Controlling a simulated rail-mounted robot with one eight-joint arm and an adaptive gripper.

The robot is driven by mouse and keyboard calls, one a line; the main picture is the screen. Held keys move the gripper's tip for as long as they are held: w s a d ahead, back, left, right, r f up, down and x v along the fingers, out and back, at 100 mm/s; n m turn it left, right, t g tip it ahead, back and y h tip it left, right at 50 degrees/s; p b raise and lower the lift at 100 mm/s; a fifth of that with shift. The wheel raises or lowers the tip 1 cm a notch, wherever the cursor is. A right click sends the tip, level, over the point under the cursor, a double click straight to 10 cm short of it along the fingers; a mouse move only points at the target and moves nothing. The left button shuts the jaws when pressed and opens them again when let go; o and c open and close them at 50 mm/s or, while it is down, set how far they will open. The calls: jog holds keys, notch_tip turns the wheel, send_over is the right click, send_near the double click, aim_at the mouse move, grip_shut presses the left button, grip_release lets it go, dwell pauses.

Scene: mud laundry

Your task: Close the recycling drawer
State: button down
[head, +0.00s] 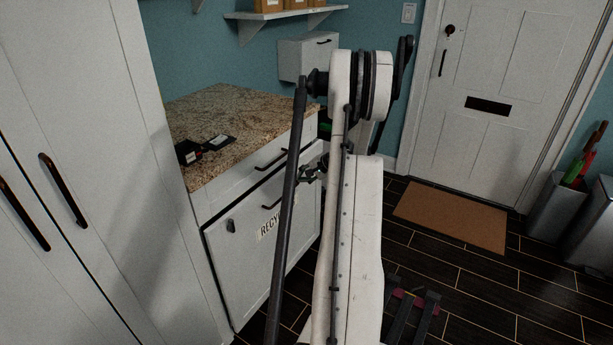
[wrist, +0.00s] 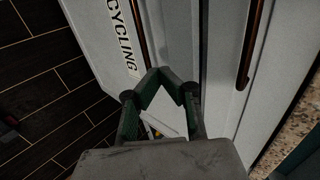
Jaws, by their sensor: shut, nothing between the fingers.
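The recycling drawer (head: 245,265) is the tall white lower front of the granite-topped cabinet, with a paper label (head: 268,228) partly hidden by my arm. A dark gap runs along its left and top edges, so it looks slightly out from the cabinet; how far I cannot tell. In the wrist view, its front (wrist: 95,30) fills the upper left, with the label (wrist: 121,40) and a bar handle (wrist: 140,35). My gripper (wrist: 157,72) is shut and empty, fingertips close to the drawer front by the handle; contact is unclear. In the head view my gripper (head: 312,173) is partly hidden by my arm.
Above it is a shut-looking upper drawer (head: 240,180) with its own handle (wrist: 248,45). The granite counter (head: 225,105) holds small dark items (head: 200,147). Tall white cabinets (head: 75,110) stand at the left. Dark floor lies open towards the doormat (head: 450,215) and bins (head: 555,220).

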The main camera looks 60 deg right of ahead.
aim_at(282, 172)
jog(key=w+f, duration=0.1)
jog(key=w, duration=0.1)
jog(key=w+f, duration=0.1)
jog(key=w, duration=0.1)
jog(key=w+f, duration=0.1)
jog(key=shift+w+d+b, duration=0.3)
jog(key=shift+w, duration=0.1)
jog(key=shift+w+d+r, duration=0.1)
jog(key=shift+w, duration=0.5)
jog(key=shift+w, duration=0.1)
jog(key=w+b, duration=0.1)
jog(key=w, duration=0.2)
jog(key=shift+w+d, duration=0.3)
jog(key=shift+w, duration=0.1)
